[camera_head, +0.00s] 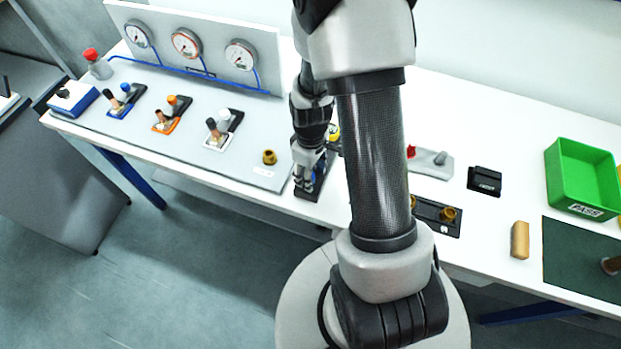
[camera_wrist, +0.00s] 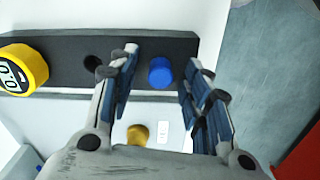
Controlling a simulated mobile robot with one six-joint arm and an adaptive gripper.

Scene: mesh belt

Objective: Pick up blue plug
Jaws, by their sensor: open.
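The blue plug (camera_wrist: 160,73) shows in the wrist view. It stands in a dark rack (camera_wrist: 65,48) near that rack's right end. My gripper (camera_wrist: 166,70) is open, with one finger on each side of the plug and a gap to each. The plug's lower part is hidden from this angle. In the head view my gripper (camera_head: 308,183) points down over the dark rack (camera_head: 322,176) at the table's front edge. The plug cannot be made out there behind the fingers.
A yellow round gauge (camera_wrist: 24,70) sits at the rack's left end, beside an empty hole. A brass fitting (camera_head: 269,157) stands on the grey panel (camera_head: 180,125) left of my gripper. A black block (camera_head: 485,181) and a green bin (camera_head: 562,178) stand to the right.

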